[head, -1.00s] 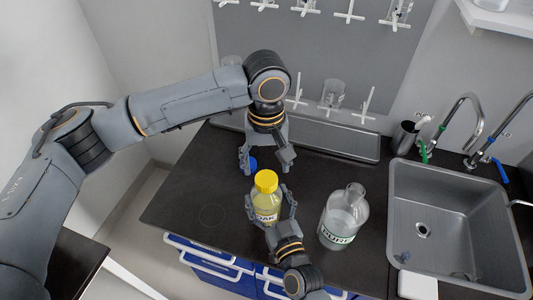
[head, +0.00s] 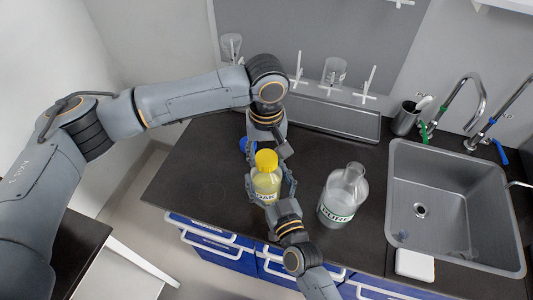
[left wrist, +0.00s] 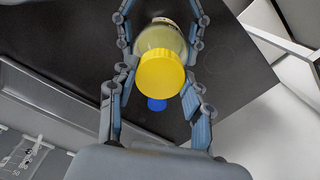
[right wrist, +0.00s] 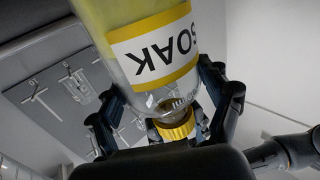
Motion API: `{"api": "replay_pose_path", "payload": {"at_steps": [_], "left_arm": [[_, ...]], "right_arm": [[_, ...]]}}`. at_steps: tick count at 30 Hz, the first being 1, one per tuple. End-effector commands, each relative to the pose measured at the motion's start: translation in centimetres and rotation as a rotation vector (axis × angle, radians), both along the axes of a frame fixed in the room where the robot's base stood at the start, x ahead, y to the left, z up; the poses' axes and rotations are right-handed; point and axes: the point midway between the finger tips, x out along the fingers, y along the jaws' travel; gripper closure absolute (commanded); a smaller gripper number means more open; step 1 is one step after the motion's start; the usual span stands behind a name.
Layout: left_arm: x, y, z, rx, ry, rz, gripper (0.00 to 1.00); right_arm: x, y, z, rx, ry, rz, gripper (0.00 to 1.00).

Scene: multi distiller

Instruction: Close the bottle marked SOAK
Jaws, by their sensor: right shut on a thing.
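The SOAK bottle (head: 267,184) is clear with yellowish contents, a yellow-banded label and a yellow cap (head: 266,160) at its neck. My right gripper (head: 271,190) is shut around its body. In the right wrist view the label (right wrist: 155,52) appears upside down, with the cap (right wrist: 178,126) below it. My left gripper (head: 267,150) is open just behind the cap. In the left wrist view its fingers stand on either side of the cap (left wrist: 160,74), close to it. I cannot tell whether they touch, or how tightly the cap sits.
A blue cap (head: 244,144) lies on the dark counter (head: 200,170) behind the bottle. A clear labelled bottle (head: 343,193), with no cap visible, stands to the right. The sink (head: 455,200) is farther right. A grey ledge (head: 335,118) runs along the back. Counter is free at left.

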Motion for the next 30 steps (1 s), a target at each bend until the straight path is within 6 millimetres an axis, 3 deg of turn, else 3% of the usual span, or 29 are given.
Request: {"api": "replay_pose_path", "payload": {"at_steps": [5,8,24,30], "left_arm": [[-0.02,-0.01,-0.04,0.000,0.000,-0.027,0.89],[-0.05,0.00,-0.10,0.000,0.002,-0.138,0.89],[-0.03,0.01,-0.15,-0.004,0.000,-1.274,0.89],[-0.01,0.02,-0.15,-0.004,0.000,-1.569,0.89]], "right_arm": [[0.01,0.04,0.08,0.001,-0.002,0.000,1.00],[0.01,0.04,0.09,0.001,-0.002,0.001,1.00],[0.01,0.04,0.10,0.001,-0.002,0.000,1.00],[0.01,0.04,0.10,0.001,-0.002,0.000,1.00]]}}
